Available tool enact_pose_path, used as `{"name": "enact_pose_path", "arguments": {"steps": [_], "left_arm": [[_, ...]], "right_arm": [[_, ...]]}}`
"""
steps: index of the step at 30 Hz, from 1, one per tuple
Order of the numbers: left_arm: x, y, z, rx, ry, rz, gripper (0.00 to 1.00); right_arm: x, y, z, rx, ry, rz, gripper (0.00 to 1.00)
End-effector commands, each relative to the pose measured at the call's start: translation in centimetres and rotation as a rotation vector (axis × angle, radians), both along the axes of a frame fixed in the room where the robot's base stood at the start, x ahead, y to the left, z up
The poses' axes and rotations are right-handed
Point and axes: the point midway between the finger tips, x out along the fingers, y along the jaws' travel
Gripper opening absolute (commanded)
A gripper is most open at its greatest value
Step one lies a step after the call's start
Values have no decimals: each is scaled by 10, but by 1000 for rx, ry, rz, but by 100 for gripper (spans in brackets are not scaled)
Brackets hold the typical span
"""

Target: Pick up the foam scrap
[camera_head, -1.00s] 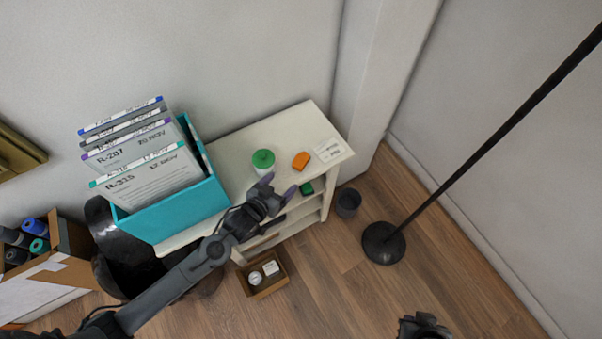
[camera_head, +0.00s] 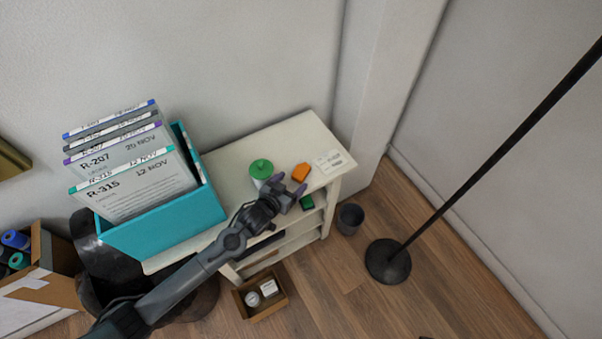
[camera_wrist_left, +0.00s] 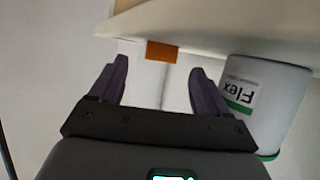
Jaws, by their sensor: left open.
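The foam scrap looks to be the small orange block (camera_head: 301,172) lying on the cream shelf top (camera_head: 233,161). My left gripper (camera_head: 290,185) is open and empty at the shelf's front edge, just on the near side of the orange block. In the left wrist view, the orange block (camera_wrist_left: 162,52) shows beyond and between the two open dark fingers (camera_wrist_left: 160,82), apart from both. My right gripper is not visible; only a dark sliver shows at the bottom edge of the head view.
A white jar with a green lid (camera_head: 261,170) stands close left of the orange block. A white card (camera_head: 331,162) lies to its right. A teal file box (camera_head: 165,232) fills the shelf's left part. A green block (camera_head: 307,202) is below the top. A black pole stands right.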

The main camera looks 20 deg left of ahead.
Motion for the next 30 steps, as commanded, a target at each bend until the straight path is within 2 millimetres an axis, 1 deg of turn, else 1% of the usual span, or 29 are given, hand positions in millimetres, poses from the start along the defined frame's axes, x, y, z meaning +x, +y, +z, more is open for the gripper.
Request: {"name": "enact_pose_path", "arguments": {"steps": [3, 9, 12, 19, 30], "left_arm": [[16, -1, -7, 1, -2, 0, 76], [36, -3, -14, -1, -1, 0, 76], [40, -4, -15, 0, -1, 0, 76], [40, -4, -15, 0, -1, 0, 76], [40, -4, -15, 0, 0, 0, 20]], "right_arm": [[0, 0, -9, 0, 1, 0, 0], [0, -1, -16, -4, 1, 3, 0], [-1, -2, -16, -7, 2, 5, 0], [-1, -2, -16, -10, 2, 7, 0], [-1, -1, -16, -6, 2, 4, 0]]}}
